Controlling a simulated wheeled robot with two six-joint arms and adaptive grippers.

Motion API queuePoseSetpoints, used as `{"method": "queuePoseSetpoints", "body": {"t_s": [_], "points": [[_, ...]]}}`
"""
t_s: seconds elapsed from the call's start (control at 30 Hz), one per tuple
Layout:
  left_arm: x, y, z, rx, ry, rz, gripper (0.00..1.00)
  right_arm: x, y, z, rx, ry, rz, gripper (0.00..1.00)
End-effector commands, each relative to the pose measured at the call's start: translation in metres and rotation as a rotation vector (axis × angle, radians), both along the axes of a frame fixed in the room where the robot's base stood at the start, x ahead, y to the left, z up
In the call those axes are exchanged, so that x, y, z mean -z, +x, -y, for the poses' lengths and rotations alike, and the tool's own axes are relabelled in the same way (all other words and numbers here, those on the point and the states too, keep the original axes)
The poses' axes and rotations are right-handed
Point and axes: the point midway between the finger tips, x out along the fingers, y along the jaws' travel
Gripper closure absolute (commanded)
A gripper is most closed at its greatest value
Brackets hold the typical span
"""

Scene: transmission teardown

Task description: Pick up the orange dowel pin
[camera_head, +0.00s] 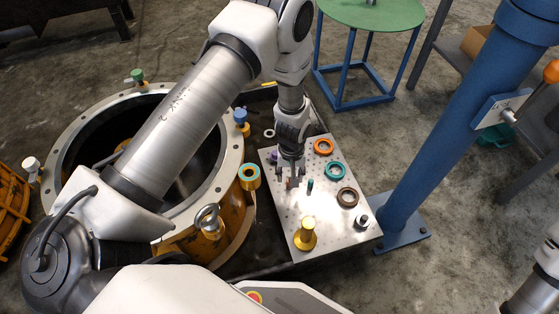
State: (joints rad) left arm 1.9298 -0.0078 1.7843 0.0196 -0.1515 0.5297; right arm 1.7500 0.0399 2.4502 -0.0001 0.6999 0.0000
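The orange dowel pin (288,183) is a tiny reddish-orange upright piece on the perforated metal plate (275,213). Only a small part of it shows, just under my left gripper (293,174). That gripper points down over the plate with its fingers apart, one on each side of the pin in this view. I cannot tell whether a finger touches the pin. A teal pin (310,185) stands close by on the right, and a purple pin (273,158) stands to the upper left. Only part of my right arm shows at the lower right; its gripper is out of view.
An orange ring (323,139), a teal ring (328,170) and a brown ring (340,198) lie along the plate's right side. A yellow flanged part (306,234) stands near its front. A large round housing (232,177) is left; a blue column (420,150) is right.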

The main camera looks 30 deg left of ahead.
Motion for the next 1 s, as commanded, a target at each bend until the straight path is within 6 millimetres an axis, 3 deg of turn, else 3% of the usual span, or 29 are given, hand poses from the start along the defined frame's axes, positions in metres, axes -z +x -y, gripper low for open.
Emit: {"method": "queuePoseSetpoints", "body": {"t_s": [0.1,0.5,0.77,0.9,1.0], "points": [[0.008,0.012,0.001,-0.016,0.000,0.006,0.53,0.008,0.000,0.000,0.000,0.000,0.000,0.60],[0.070,0.015,-0.007,-0.014,0.000,0.004,0.53,0.050,0.000,0.000,0.000,0.000,0.000,0.60],[0.071,0.016,-0.007,-0.014,0.000,0.006,0.53,0.048,0.000,0.000,0.000,0.000,0.001,0.60],[0.071,0.015,-0.007,-0.014,0.000,0.006,1.00,0.048,0.000,0.000,0.000,0.000,0.000,0.60],[0.071,0.015,-0.007,-0.014,0.000,0.006,1.00,0.048,0.000,0.000,0.000,0.000,0.000,0.60]]}}
